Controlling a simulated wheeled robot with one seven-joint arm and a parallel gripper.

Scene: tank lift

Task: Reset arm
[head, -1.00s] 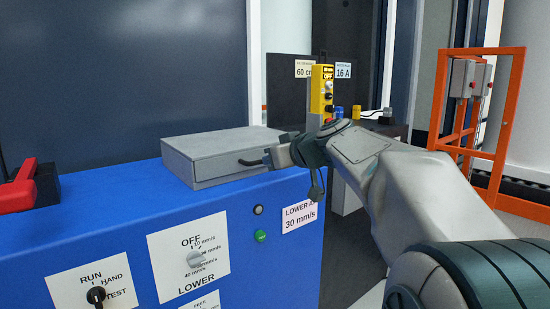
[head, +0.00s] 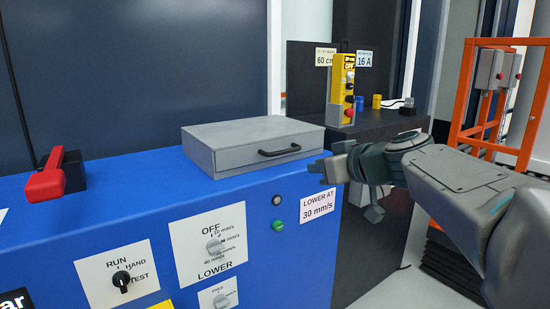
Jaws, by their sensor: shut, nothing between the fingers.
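My gripper (head: 322,169) is at the end of my arm, which reaches in from the right. It is shut and empty, just right of the grey drawer box (head: 235,140) and over the right end of the blue cabinet (head: 110,215). The drawer box lies on the cabinet top, its dark handle (head: 280,149) facing front and its drawer closed. The gripper appears apart from the handle. My wrist hides part of the area behind it.
The cabinet front carries a RUN/HAND/TEST knob (head: 121,279), a LOWER knob (head: 215,246) and a green button (head: 278,226). A red-handled switch (head: 52,177) stands on the left. A yellow control box (head: 342,90) stands behind. An orange frame (head: 530,100) stands at right.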

